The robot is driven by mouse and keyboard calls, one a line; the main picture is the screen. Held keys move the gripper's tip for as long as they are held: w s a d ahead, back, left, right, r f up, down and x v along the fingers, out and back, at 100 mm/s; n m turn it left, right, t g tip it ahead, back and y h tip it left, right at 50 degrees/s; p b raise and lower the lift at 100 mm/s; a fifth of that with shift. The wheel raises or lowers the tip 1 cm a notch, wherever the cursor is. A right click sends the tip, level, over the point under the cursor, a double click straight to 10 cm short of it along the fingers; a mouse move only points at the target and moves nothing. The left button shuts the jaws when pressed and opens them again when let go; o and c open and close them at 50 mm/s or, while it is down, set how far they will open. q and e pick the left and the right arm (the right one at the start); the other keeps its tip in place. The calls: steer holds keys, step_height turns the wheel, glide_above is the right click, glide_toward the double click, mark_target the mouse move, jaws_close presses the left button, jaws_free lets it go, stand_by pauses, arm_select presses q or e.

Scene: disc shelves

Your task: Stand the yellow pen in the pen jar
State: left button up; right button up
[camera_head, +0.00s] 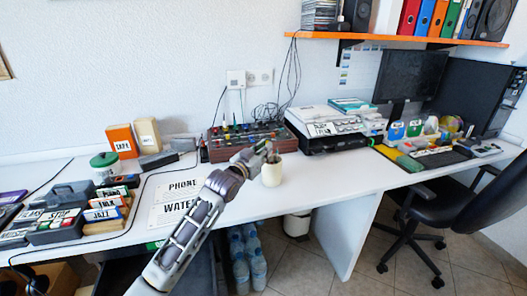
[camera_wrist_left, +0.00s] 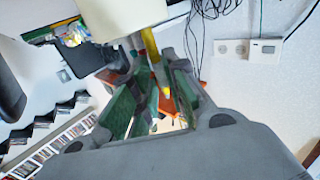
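The cream pen jar (camera_head: 271,174) stands upright on the white desk, right of the middle of the head view. It also shows at the top of the left wrist view (camera_wrist_left: 125,15), inverted. The yellow pen (camera_wrist_left: 151,48) runs from the jar's rim down between my left fingers; its lower end within the jar is hidden. My left gripper (camera_head: 262,153) is at the jar's mouth. In the left wrist view its green-padded fingers (camera_wrist_left: 155,100) stand apart on both sides of the pen. My right gripper is not in view.
A mixer (camera_head: 245,139) stands behind the jar and a printer (camera_head: 328,130) to its right. PHONE (camera_head: 183,189) and WATER (camera_head: 176,212) labels lie left of the jar. Boxes and cassettes (camera_head: 105,208) crowd the left. Desk right of the jar is clear.

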arm_select(q)
steer(key=shift+o, duration=1.3)
steer(key=v, duration=1.2)
steer(key=shift+r, duration=0.1)
stand_by(0.6)
